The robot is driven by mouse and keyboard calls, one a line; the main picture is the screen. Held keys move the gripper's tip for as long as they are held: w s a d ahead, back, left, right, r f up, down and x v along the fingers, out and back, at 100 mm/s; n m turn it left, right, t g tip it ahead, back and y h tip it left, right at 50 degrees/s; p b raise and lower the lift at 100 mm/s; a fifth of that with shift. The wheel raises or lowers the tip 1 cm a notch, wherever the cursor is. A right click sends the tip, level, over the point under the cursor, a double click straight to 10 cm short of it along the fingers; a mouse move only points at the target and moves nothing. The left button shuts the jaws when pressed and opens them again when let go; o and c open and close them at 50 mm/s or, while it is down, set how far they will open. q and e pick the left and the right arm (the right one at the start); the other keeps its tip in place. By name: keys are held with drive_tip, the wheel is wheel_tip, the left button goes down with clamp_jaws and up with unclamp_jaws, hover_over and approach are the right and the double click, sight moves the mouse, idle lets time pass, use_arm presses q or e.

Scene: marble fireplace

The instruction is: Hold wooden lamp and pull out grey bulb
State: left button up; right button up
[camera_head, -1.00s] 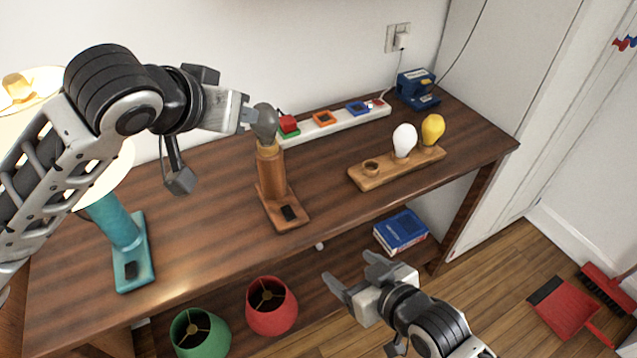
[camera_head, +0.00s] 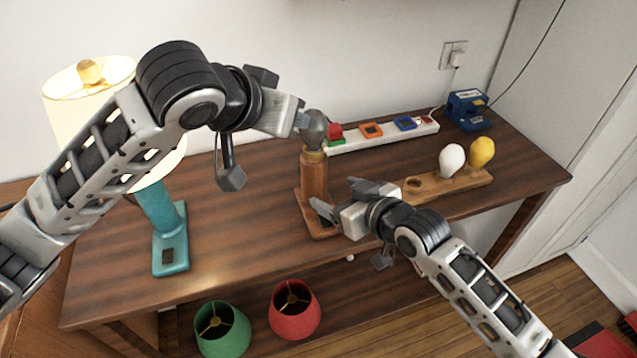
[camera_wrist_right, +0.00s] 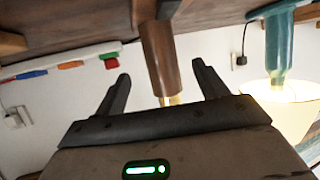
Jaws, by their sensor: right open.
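The wooden lamp (camera_head: 314,178) stands upright on the table, without a shade. A grey bulb (camera_head: 315,130) sits in its top. My left gripper (camera_head: 302,121) is at the left side of the bulb; whether its fingers are closed on it is hidden. My right gripper (camera_head: 338,196) is open just right of and in front of the lamp's lower body. In the right wrist view, the lamp's wooden post (camera_wrist_right: 160,60) shows between the spread fingers (camera_wrist_right: 162,88), with a gap on both sides; the bulb is hidden there.
A wooden holder (camera_head: 440,188) with a white bulb (camera_head: 451,160) and a yellow bulb (camera_head: 482,152) is at the right. A power strip (camera_head: 385,135) and blue box (camera_head: 468,110) lie behind. A lit teal lamp (camera_head: 160,215) stands left. Green (camera_head: 222,330) and red (camera_head: 293,310) shades are below.

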drive_tip(key=x, duration=0.8)
drive_tip(key=shift+w+a, duration=0.1)
drive_tip(key=shift+a, duration=0.05)
drive_tip(key=c, duration=1.2)
use_arm(q)
drive_tip(key=shift+o, duration=1.2)
use_arm(e)
drive_tip(key=shift+c, duration=1.1)
use_arm(q)
drive_tip(key=o, duration=0.5)
drive_tip(key=shift+w, duration=0.2)
drive_tip(key=shift+o, duration=0.2)
drive_tip(key=n+g+y, duration=0.5)
hover_over(314, 133)
drive_tip(key=s, duration=0.1)
drive_tip(key=x, duration=1)
drive_tip(key=shift+w+f, duration=0.25)
drive_tip(key=shift+w, duration=0.05)
